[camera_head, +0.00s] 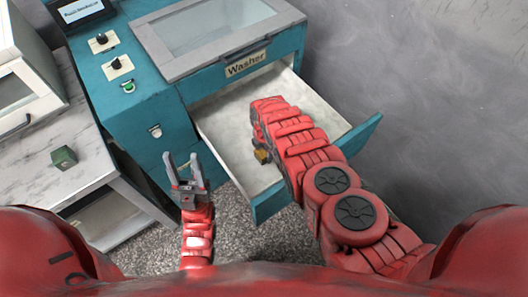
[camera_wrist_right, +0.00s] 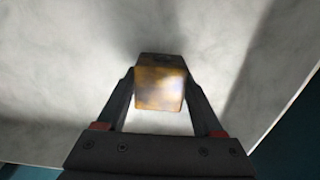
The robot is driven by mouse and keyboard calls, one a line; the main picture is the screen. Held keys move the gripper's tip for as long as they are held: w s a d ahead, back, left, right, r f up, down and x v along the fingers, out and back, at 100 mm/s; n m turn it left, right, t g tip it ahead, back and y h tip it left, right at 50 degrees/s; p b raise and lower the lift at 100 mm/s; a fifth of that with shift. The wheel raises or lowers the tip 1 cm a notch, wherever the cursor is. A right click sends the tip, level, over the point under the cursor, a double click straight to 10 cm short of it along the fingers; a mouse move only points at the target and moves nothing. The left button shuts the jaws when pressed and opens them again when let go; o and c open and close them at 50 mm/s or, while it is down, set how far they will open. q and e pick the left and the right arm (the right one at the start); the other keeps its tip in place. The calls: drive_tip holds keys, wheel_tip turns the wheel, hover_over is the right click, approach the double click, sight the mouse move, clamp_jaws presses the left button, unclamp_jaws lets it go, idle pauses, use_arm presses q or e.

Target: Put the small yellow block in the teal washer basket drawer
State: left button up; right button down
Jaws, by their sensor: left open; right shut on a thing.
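The small yellow block (camera_wrist_right: 160,88) is between the two fingers of my right gripper (camera_wrist_right: 160,75) in the right wrist view. In the head view the yellow block (camera_head: 262,155) shows at the end of my right arm, over the open washer drawer. The teal washer basket drawer (camera_head: 222,130) is pulled out and has a pale inner floor. My right gripper is shut on the block inside the drawer's outline; whether the block touches the floor cannot be told. My left gripper (camera_head: 187,172) is open and empty, in front of the teal washer cabinet, left of the drawer.
The teal washer (camera_head: 160,100) has a glass lid and control knobs. A marble-topped table (camera_head: 85,135) with a dark green cube (camera_head: 63,157) stands at the left, with a white box-like machine (camera_head: 25,75) behind. A grey wall (camera_head: 430,100) is at the right.

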sight(264, 151)
drive_tip(key=shift+f, duration=0.1)
drive_tip(key=shift+c, duration=0.2)
unclamp_jaws()
drive_tip(key=shift+r, duration=0.25)
drive_tip(key=shift+r+p, duration=0.3)
drive_tip(key=shift+r, duration=1.05)
wheel_tip(264, 151, up, 8)
drive_tip(key=shift+w+f+b, duration=0.1)
drive_tip(key=shift+b, duration=0.65)
drive_tip(key=shift+r, duration=0.6)
